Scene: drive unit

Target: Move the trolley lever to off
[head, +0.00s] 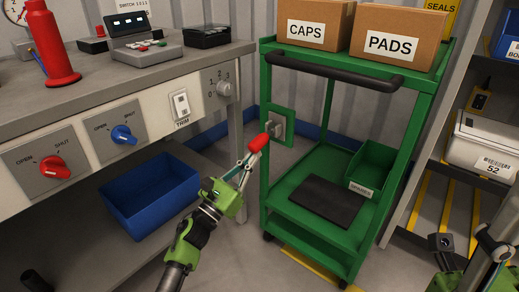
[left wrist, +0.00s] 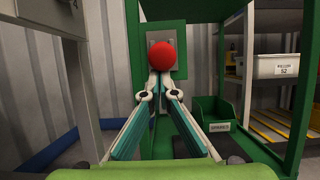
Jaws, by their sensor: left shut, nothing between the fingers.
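The trolley lever has a red knob (head: 259,142) and a grey mount on a green plate (head: 290,127), at the left side of the green trolley (head: 345,200). The knob points out towards me and down to the left in the head view. No on or off marking on it can be read. My left gripper (head: 251,158) is shut and empty, its tips right at the knob. In the left wrist view the knob (left wrist: 161,55) sits just above the closed fingertips (left wrist: 160,80); whether they touch is unclear. My right gripper (head: 478,246) shows partly at the lower right.
The trolley carries boxes marked CAPS (head: 318,45) and PADS (head: 425,60), a black handle bar (head: 335,72) and a green bin (head: 372,170). A shelf rack stands at right.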

